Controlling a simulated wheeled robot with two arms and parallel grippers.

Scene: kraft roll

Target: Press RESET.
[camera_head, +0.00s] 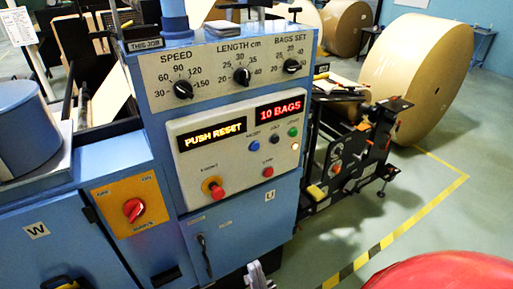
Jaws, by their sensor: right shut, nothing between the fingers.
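The blue machine's grey control panel (238,145) faces me. Its left display (212,134) reads PUSH RESET, and its right display (279,109) reads 10 BAGS. A blue button (254,146) sits below the displays, with a small label that seems to read RESET. A black button (275,138) and a green button (293,132) are to its right, and a red button (268,171) is below. My right gripper (257,270) is at the bottom edge, well below the panel, shut and empty, partly cut off. My left gripper is out of view.
A red mushroom button (216,191) projects from the panel's lower left. Three black knobs (242,76) are on the dial plate above. A red rotary switch (133,209) sits on a yellow plate at left. A large paper roll (415,75) and yellow-black floor tape (388,241) are at right.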

